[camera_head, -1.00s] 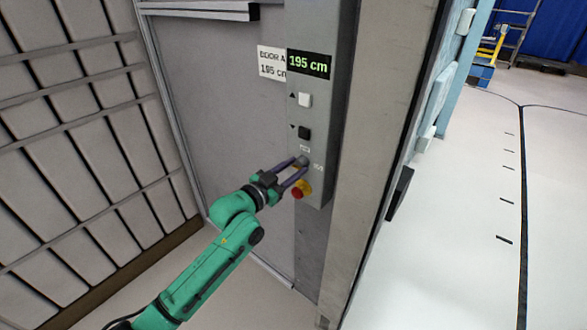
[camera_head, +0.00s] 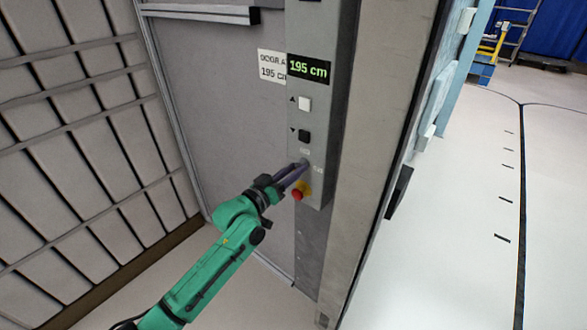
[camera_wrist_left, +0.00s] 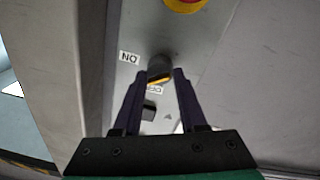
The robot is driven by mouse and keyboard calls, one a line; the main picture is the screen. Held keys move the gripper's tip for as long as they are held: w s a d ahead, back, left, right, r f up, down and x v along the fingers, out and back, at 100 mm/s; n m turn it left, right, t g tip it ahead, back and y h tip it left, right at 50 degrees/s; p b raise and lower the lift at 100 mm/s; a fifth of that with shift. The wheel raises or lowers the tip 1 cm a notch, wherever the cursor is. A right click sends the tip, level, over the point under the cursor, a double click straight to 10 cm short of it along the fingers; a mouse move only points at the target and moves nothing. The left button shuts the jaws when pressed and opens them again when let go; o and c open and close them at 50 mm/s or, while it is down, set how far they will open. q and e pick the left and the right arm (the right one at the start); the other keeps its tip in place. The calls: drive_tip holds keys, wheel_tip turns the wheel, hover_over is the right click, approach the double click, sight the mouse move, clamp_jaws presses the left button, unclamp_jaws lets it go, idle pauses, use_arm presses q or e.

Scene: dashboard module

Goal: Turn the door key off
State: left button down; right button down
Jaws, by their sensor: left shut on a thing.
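The door key (camera_wrist_left: 160,68) is a small dark knob with a yellow edge on the grey control panel. In the left wrist view it sits between the fingertips of my left gripper (camera_wrist_left: 161,76), which is shut on it. In the head view my left gripper (camera_head: 303,165) reaches the lower panel from the left, and its fingers largely hide the key. An upside-down ON label (camera_wrist_left: 129,58) lies left of the key in the wrist view, and an upside-down OFF label (camera_wrist_left: 154,90) lies below it. I cannot tell the key's exact angle. My right gripper is not in view.
A red emergency button (camera_head: 296,195) on a yellow base sits just below the key. White (camera_head: 305,103) and black (camera_head: 304,136) buttons are above it, under a display (camera_head: 309,67) reading 195 cm. A concrete post (camera_head: 375,120) stands right of the panel.

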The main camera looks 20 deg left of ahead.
use_arm(q)
drive_tip(key=n+p, duration=0.2)
drive_tip(key=n, duration=0.9)
drive_tip(key=shift+f+p, duration=0.15)
drive_tip(key=shift+p, duration=0.15)
drive_tip(key=shift+c, duration=2.3)
unclamp_jaws()
drive_tip(key=shift+s, duration=0.1)
